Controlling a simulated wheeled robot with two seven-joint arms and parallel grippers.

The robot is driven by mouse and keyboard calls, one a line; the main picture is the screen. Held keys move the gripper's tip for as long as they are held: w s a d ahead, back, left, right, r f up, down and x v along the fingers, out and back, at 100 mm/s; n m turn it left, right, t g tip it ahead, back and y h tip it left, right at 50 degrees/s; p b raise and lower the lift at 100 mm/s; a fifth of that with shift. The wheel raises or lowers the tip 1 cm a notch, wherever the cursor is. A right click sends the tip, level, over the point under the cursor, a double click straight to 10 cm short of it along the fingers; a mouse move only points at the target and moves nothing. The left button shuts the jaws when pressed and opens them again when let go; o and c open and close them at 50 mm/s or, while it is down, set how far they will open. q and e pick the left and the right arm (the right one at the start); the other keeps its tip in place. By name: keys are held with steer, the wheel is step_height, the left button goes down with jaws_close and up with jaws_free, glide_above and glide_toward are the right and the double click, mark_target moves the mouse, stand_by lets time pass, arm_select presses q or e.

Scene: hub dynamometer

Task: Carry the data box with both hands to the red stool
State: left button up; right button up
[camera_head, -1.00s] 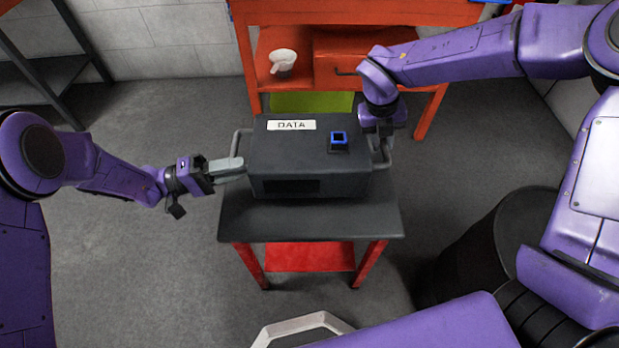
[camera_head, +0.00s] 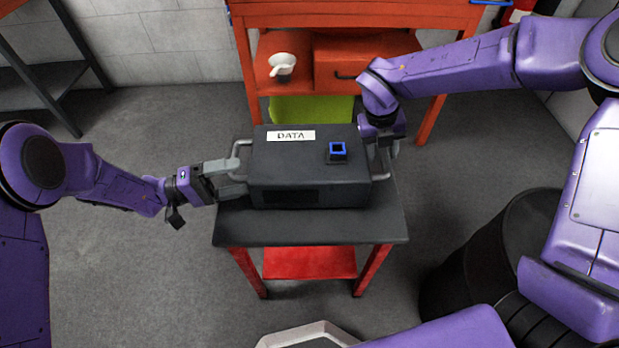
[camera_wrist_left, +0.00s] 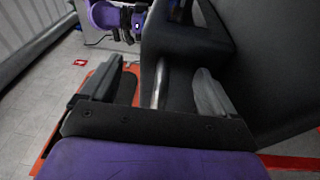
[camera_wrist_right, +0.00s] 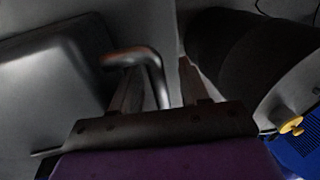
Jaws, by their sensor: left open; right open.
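The data box (camera_head: 310,170) is dark grey with a white DATA label and a metal handle on each side. It sits on a small stool with a dark top (camera_head: 310,229) and red legs. My left gripper (camera_head: 236,170) is open at the left handle (camera_head: 242,150); in the left wrist view the handle bar (camera_wrist_left: 159,84) lies between its apart fingers (camera_wrist_left: 165,90). My right gripper (camera_head: 382,150) is at the right handle (camera_head: 391,158). In the right wrist view its fingers (camera_wrist_right: 160,85) are apart, with the handle (camera_wrist_right: 150,65) at the left finger, partly between them.
A red workbench (camera_head: 360,12) with a drawer stands behind, with a white cup (camera_head: 282,66) on its shelf and a yellow-green panel below. A dark shelf rack (camera_head: 50,75) is at the far left. A black drum (camera_head: 500,240) stands at right. Floor at left is clear.

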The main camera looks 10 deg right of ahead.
arm_select(q)
steer(key=a, duration=1.2)
steer(key=shift+w+f, duration=0.15)
steer(key=shift+f, duration=0.2)
arm_select(e)
steer(key=o, duration=0.8)
steer(key=shift+c, duration=0.2)
steer(key=shift+a, duration=0.1)
steer(key=v, duration=1.2)
